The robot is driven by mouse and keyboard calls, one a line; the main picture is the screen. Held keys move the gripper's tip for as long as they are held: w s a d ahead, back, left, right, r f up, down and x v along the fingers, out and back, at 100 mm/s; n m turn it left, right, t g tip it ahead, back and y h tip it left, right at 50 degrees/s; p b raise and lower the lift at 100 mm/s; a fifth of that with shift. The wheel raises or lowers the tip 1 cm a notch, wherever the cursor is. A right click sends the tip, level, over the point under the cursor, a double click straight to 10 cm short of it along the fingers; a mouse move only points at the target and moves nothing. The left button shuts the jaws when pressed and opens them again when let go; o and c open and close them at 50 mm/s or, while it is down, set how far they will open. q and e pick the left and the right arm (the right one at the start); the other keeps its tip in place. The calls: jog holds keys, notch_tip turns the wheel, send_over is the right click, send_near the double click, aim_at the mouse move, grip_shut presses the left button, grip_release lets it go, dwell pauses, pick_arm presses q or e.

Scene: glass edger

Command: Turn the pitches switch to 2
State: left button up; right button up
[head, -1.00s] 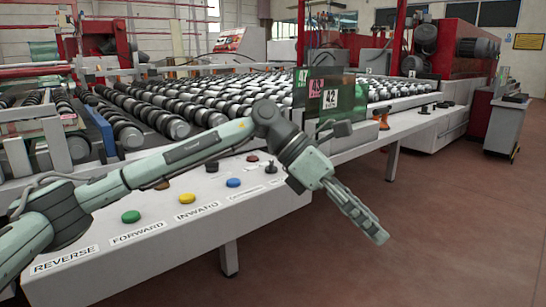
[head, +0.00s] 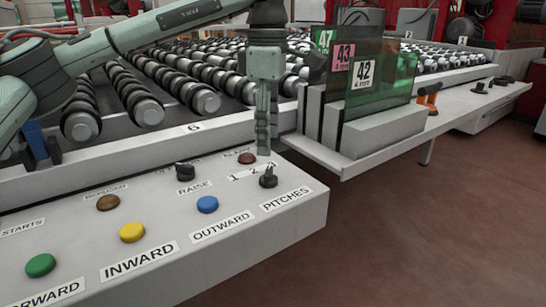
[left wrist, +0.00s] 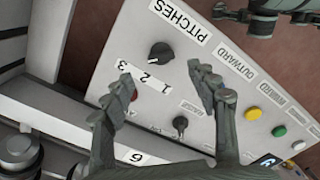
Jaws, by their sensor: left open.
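The pitches switch is a black rotary knob (head: 268,177) at the right end of the grey control panel (head: 80,210), behind the PITCHES label. It also shows in the left wrist view (left wrist: 161,53), beside the 1-2-3 scale (left wrist: 143,77). I cannot tell which number it points to. Nothing is held.
The raise switch (head: 185,171), a red button (head: 246,158) and a blue button (head: 207,204) are close by. Glass sheets (head: 375,80) stand in a rack to the right. Rollers (head: 205,98) lie behind the panel.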

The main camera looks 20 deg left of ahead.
aim_at(268, 171)
pick_arm(q)
notch_tip(268, 171, down, 7)
jog(key=shift+s+r, duration=0.1)
jog(key=shift+r, duration=0.1)
jog(key=c, duration=1.2)
